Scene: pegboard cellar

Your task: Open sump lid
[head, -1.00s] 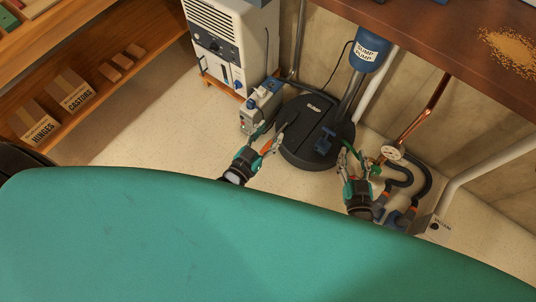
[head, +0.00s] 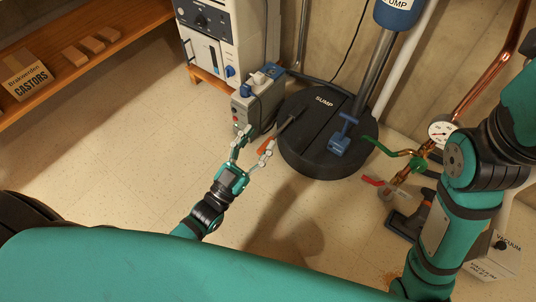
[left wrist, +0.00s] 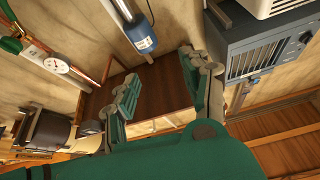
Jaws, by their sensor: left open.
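The sump lid (head: 308,110) is a black round cover marked SUMP, lying flat on the floor in the head view. A blue handle (head: 342,137) stands on its right half. A tool with an orange handle (head: 265,147) lies at the lid's left edge, its dark shaft pointing onto the lid. My left gripper (head: 254,142) is open just left of the lid; one finger overlaps the orange handle in the picture, and I cannot tell whether they touch. In the left wrist view its open fingers (left wrist: 160,86) hold nothing. My right gripper is out of view.
A grey box-shaped unit (head: 252,108) stands close behind my left gripper, beside a white appliance (head: 215,45). The blue sump pump (head: 396,14) and its pipe rise behind the lid. A gauge (head: 441,131) and valves are at right. The floor at left is clear.

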